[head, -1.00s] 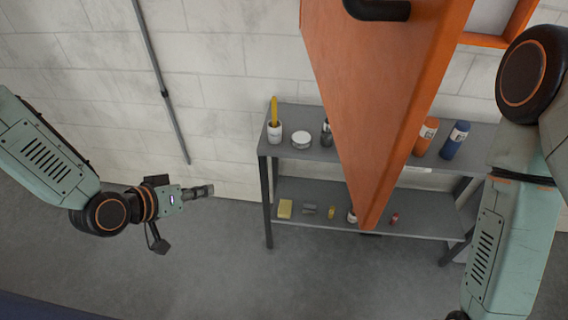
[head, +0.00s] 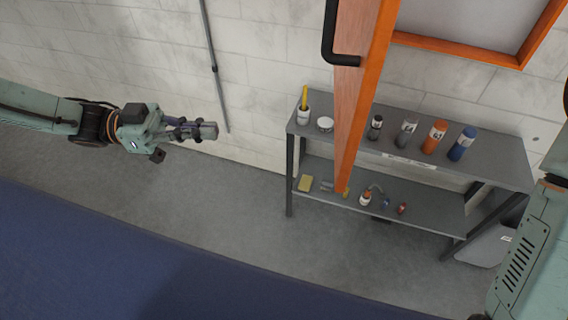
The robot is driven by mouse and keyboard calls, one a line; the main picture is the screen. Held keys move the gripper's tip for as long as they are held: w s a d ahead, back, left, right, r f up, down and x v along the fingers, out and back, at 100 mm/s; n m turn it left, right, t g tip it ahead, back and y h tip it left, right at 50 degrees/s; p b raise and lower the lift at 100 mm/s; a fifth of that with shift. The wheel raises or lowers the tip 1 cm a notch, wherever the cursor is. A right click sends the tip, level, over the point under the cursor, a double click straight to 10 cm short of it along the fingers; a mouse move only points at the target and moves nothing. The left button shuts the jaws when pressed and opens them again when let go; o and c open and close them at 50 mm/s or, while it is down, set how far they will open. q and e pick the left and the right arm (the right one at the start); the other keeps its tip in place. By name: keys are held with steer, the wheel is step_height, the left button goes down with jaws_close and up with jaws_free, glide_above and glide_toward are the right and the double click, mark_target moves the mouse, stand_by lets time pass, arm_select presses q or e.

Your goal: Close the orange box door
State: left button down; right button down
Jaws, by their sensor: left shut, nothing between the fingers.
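The orange box door (head: 372,85) stands open in the head view, seen nearly edge-on, swung out toward me from the box. A black handle (head: 328,38) sits on its left face. The orange frame of the box (head: 470,52) shows at the top right, with a pale grey panel inside it. My left gripper (head: 208,131) is shut and empty, to the left of the door and well apart from it. My right arm enters at the right edge, right of the door. Its gripper is out of view.
A grey two-tier shelf (head: 505,170) with several bottles and small items stands against the white brick wall below the door. A grey pipe (head: 213,70) runs down the wall. A blue surface (head: 120,260) fills the lower left. Grey floor lies clear between.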

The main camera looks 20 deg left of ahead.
arm_select(q)
steer(key=s+d+m+g+b, duration=0.1)
steer(key=d+b, duration=0.4)
steer(key=d, duration=0.9)
steer(key=shift+s+f+g, duration=0.25)
steer(key=shift+s+g, duration=0.25)
steer(key=shift+g, duration=0.1)
steer(key=shift+w+f, duration=0.1)
steer(key=shift+w, duration=0.15)
